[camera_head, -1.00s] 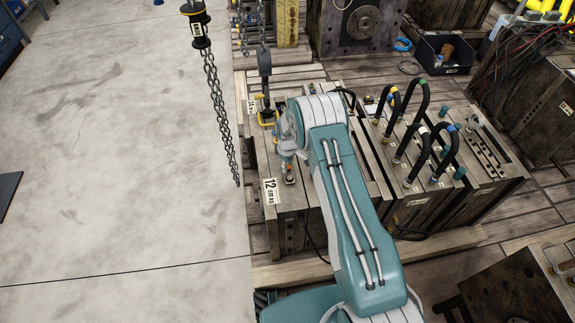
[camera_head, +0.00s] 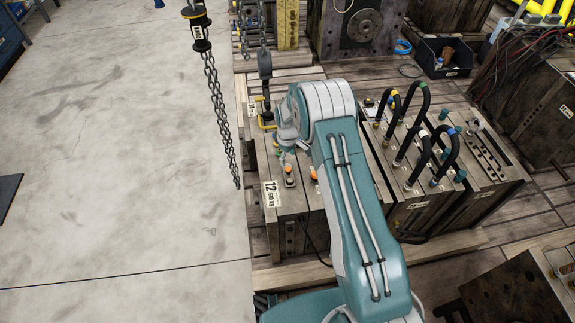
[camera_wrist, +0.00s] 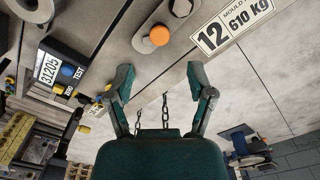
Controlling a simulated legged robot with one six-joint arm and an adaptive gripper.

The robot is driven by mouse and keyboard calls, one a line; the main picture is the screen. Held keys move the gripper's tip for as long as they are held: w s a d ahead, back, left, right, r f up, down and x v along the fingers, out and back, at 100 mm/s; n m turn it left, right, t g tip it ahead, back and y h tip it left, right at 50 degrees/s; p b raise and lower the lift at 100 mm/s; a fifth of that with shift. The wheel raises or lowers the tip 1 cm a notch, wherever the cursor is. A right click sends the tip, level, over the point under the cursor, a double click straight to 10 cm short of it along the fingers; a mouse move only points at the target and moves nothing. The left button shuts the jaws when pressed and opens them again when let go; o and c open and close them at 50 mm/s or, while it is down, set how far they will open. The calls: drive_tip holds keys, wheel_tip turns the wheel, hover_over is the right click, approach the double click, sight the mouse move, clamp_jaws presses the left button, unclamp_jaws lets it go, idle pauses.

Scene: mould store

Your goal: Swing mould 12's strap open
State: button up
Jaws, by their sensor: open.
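Mould 12 (camera_head: 288,216) is a grey-brown block with a white "12" label (camera_head: 271,194) on its near left corner. The label also shows in the wrist view (camera_wrist: 232,25). A short grey strap (camera_wrist: 147,46) lies on the mould in the wrist view, with an orange round knob (camera_wrist: 158,35) on it and a bolt (camera_wrist: 181,8) beside the knob. In the head view an orange knob (camera_head: 288,168) sits just below my gripper (camera_head: 284,152). In the wrist view my gripper (camera_wrist: 160,78) is open and empty, its fingers apart on either side, short of the knob.
A chain (camera_head: 220,115) hangs left of the mould. Black hoses (camera_head: 415,125) loop up from the moulds to the right. A second orange knob (camera_head: 313,173) shows beside my arm. The pale floor (camera_head: 110,160) is open at left.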

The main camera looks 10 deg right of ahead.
wheel_tip(320, 180, up, 5)
drive_tip(key=shift+r, duration=0.1)
idle(0.5)
wheel_tip(320, 180, up, 15)
drive_tip(key=m+t, duration=0.1)
drive_tip(key=m, duration=0.1)
hover_over(287, 169)
drive_tip(key=s+d, duration=0.1)
drive_tip(key=s, duration=0.3)
drive_tip(key=s+d+r+m+t, duration=0.1)
drive_tip(key=s+r+m+t, duration=0.1)
drive_tip(key=s+r, duration=0.85)
drive_tip(key=s+d+r+m+t, duration=0.1)
drive_tip(key=s+r, duration=0.3)
drive_tip(key=s, duration=0.7)
drive_tip(key=s+r+m+t, duration=0.1)
drive_tip(key=s+r+m, duration=0.3)
drive_tip(key=s, duration=0.7)
drive_tip(key=shift+d+r+t, duration=0.3)
drive_tip(key=shift+d+r, duration=0.05)
drive_tip(key=shift+d, duration=0.05)
